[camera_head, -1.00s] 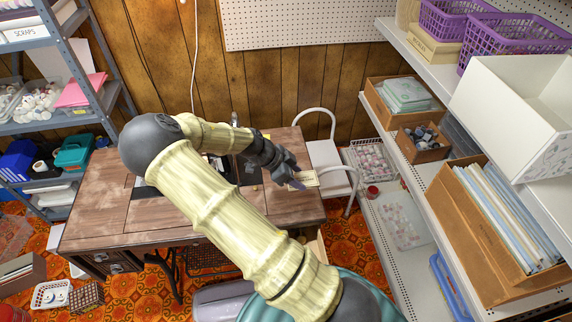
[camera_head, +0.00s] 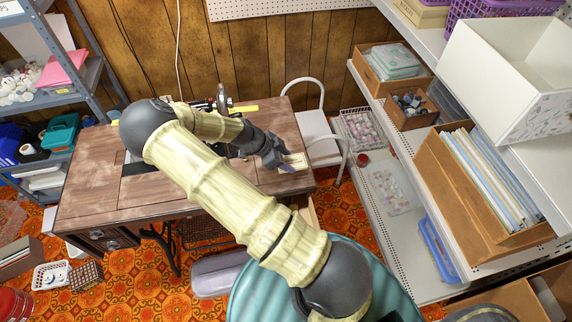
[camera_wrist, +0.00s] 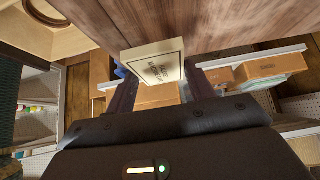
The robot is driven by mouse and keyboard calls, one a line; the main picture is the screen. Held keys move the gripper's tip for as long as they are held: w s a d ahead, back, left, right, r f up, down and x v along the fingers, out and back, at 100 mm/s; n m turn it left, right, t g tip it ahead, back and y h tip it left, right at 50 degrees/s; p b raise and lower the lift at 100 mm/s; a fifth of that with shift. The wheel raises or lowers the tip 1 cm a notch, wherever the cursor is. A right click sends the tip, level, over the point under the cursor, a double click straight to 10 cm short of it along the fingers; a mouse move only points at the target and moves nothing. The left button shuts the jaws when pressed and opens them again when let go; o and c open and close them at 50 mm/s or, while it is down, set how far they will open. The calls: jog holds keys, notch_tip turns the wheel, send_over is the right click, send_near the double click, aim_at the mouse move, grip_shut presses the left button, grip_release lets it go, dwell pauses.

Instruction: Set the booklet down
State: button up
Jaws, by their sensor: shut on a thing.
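The booklet (camera_head: 296,161) is a small cream-coloured rectangle, seen at the right end of the wooden sewing table (camera_head: 110,196). In the wrist view the booklet (camera_wrist: 156,63) shows a dark border line and dark lettering on its face. My gripper (camera_head: 284,164) is shut on it, with one finger on each side in the wrist view (camera_wrist: 157,88). The brown table top (camera_wrist: 215,22) fills the upper part of the wrist view, close to the booklet. I cannot tell whether the booklet touches the table. My arm hides part of the table and the sewing machine (camera_head: 222,98).
A white chair (camera_head: 318,130) stands close by the table's right end. White shelves with cardboard boxes (camera_head: 480,190) line the right side. A yellow strip (camera_head: 243,108) lies at the table's back. The table's left part is bare.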

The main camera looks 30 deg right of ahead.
jog(key=shift+f, duration=1.75)
jog(key=shift+f, duration=0.1)
jog(key=o, duration=1)
jog(key=shift+c, duration=0.2)
jog(key=shift+r, duration=0.25)
jog(key=v, duration=1.1)
jog(key=shift+a+r+b, duration=0.25)
jog(key=shift+r+b, duration=0.05)
